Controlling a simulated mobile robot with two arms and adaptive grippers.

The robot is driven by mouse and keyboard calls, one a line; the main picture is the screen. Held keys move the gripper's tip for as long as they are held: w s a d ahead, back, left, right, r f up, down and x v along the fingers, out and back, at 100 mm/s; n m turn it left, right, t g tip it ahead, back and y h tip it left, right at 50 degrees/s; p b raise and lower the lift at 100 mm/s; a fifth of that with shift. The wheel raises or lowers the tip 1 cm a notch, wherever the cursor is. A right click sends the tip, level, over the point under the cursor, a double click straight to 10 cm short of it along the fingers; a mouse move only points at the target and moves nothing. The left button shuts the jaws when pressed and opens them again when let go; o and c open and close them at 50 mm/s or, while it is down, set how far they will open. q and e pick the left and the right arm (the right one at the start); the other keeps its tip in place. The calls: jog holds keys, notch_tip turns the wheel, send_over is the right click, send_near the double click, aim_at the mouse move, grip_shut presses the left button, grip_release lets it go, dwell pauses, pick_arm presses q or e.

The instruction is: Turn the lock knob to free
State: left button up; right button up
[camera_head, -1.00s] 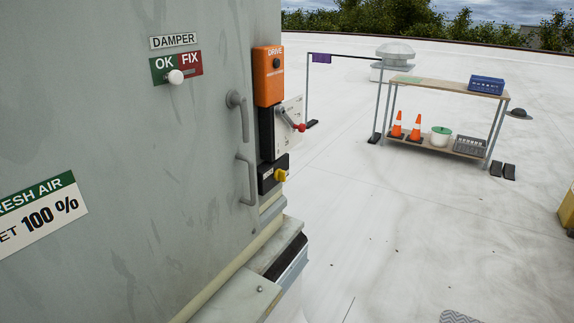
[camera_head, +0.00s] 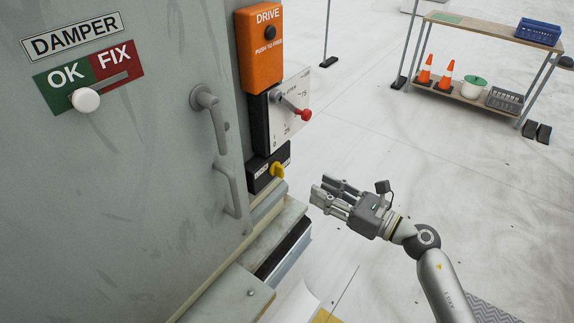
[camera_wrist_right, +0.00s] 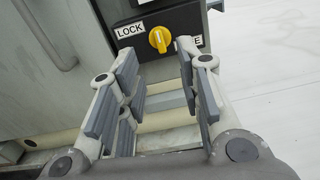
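The yellow lock knob (camera_head: 277,170) sits on a small black box (camera_head: 260,178) low on the cooler's corner, below the lever with the red ball. In the right wrist view the knob (camera_wrist_right: 160,39) stands roughly upright between a "LOCK" label on the left and a partly hidden label ending in "E" on the right. My right gripper (camera_head: 326,193) is to the right of the knob in the head view, apart from it and pointing at the box. Its fingers (camera_wrist_right: 157,75) are spread with nothing between them. My left gripper is not in view.
An orange "DRIVE" box (camera_head: 259,50) and a lever with a red ball (camera_head: 305,114) are above the knob. A grey door handle (camera_head: 217,120) and a white damper knob (camera_head: 86,99) are on the left panel. A ledge (camera_head: 235,292) juts out below. A shelf (camera_head: 495,32) stands far back.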

aim_at(284, 169)
jog(key=shift+n, duration=0.5)
jog(key=p+x, duration=0.1)
jog(key=x, duration=0.2)
jog(key=p+x, duration=0.1)
jog(key=x, duration=0.2)
jog(key=p+x, duration=0.1)
jog(key=x, duration=0.3)
jog(key=shift+s+r, duration=0.1)
jog(key=shift+r, duration=0.2)
jog(key=shift+a, duration=0.3)
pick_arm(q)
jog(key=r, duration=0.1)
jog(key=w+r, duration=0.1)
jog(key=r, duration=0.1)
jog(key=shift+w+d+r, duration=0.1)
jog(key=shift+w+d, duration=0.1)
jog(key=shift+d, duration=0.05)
pick_arm(e)
jog(key=shift+w+a+f, duration=0.1)
jog(key=shift+w+a, duration=0.1)
jog(key=shift+w, duration=0.1)
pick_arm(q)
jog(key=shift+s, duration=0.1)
pick_arm(e)
grip_shut()
